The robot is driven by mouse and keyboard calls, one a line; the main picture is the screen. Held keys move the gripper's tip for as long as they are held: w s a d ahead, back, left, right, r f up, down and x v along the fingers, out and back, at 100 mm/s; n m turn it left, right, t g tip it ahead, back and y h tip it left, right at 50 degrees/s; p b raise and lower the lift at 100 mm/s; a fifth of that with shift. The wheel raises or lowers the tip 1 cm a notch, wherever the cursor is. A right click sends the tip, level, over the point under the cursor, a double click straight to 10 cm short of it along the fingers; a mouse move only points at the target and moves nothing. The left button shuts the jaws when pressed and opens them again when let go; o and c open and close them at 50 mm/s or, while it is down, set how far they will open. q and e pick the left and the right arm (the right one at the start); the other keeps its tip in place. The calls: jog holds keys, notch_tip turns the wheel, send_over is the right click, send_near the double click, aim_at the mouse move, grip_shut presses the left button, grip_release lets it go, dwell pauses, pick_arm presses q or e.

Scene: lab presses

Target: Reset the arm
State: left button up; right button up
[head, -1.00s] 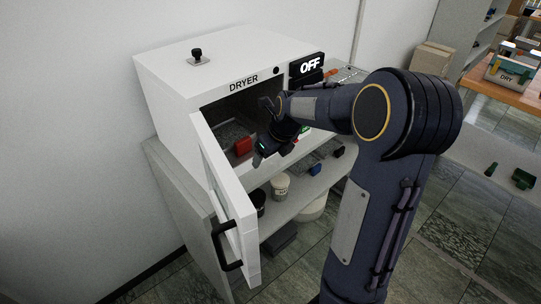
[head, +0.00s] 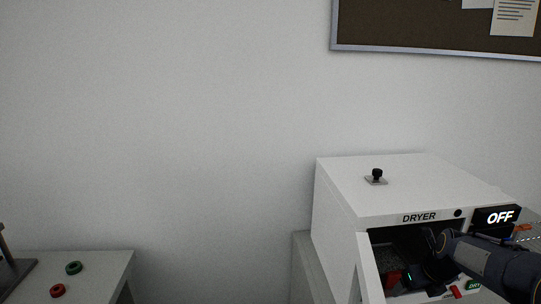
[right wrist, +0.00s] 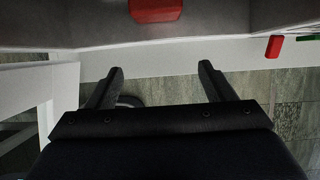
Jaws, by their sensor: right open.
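The white dryer (head: 340,210) stands at the lower right of the head view, its door (head: 369,272) swung open and its display reading OFF (head: 496,217). My right arm comes in from the right, and my right gripper (head: 412,284) is at the dryer's open mouth. In the right wrist view the right gripper (right wrist: 160,82) has its two fingers wide apart with nothing between them. A red block (right wrist: 155,9) lies ahead of the fingertips inside the dryer; it also shows in the head view (head: 393,279). My left gripper is out of view.
A black knob (head: 377,175) sits on the dryer's top. At the lower left is a table (head: 104,268) with a green button (head: 74,268) and a red button (head: 57,291). A pinboard (head: 430,30) hangs on the wall. The dryer door's edge is close to my right gripper.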

aim_at(396, 272)
jog(key=w, duration=0.2)
jog(key=w+p, duration=0.1)
jog(key=w, duration=0.3)
jog(key=shift+w+a+f+p, duration=0.2)
jog(key=shift+w+a+p, duration=0.05)
jog(key=shift+w+p, duration=0.15)
jog(key=x, duration=0.4)
jog(key=shift+w+r, duration=0.15)
jog(key=shift+w+f, duration=0.15)
jog(key=shift+f, duration=0.35)
jog(key=shift+r, duration=0.1)
